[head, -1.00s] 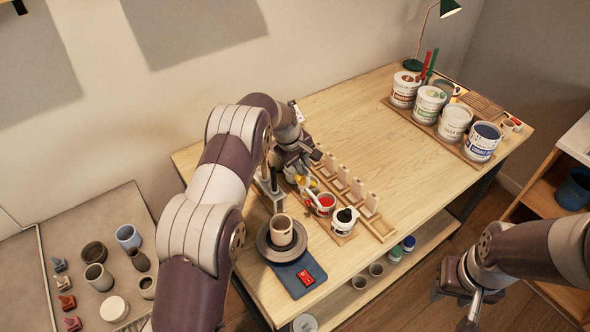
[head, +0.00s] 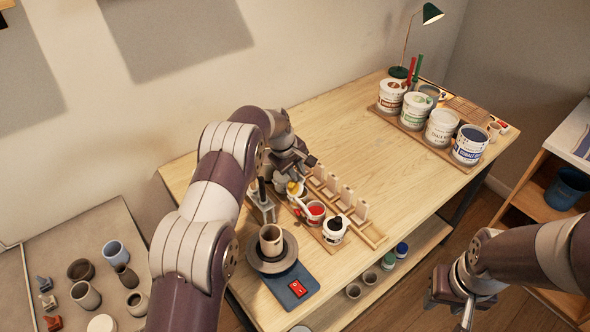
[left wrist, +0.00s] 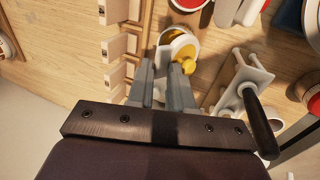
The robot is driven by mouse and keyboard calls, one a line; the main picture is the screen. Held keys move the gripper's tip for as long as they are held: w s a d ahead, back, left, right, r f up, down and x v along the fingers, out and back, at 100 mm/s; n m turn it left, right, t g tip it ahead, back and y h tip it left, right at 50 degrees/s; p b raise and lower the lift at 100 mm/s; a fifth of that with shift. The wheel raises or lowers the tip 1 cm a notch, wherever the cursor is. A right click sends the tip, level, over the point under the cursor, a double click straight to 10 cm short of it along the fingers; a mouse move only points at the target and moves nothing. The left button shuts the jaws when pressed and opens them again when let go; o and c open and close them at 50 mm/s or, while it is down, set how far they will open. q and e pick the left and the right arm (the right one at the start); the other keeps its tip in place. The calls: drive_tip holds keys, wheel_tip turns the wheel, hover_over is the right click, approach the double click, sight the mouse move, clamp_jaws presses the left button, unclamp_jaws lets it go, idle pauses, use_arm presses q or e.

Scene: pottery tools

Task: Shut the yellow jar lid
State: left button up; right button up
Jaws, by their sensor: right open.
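The yellow jar (left wrist: 176,44) is a small white-rimmed pot with yellow paint (left wrist: 188,66) showing at its right side in the left wrist view. In the head view only a bit of it (head: 293,188) shows beneath my left gripper (head: 300,170). My left gripper's two grey fingers (left wrist: 160,68) reach down to the jar's near rim, with a narrow space between them. I cannot tell whether anything is held there, nor exactly how the lid is tilted. My right gripper (head: 450,303) is open at the lower right, off the table and far from the jar.
The red paint jar (head: 316,211) and a black-topped jar (head: 335,229) stand close in front. A row of wooden blocks (head: 346,197) lies to the right. A pottery wheel with a cup (head: 271,241) is at the left front. The table's middle (head: 370,150) is clear.

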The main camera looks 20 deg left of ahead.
use_arm(q)
drive_tip(key=shift+r, duration=0.15)
drive_tip(key=b+v, duration=0.2)
drive_tip(key=v, duration=1)
drive_tip(key=shift+s+r, duration=0.15)
drive_tip(key=shift+r, duration=0.05)
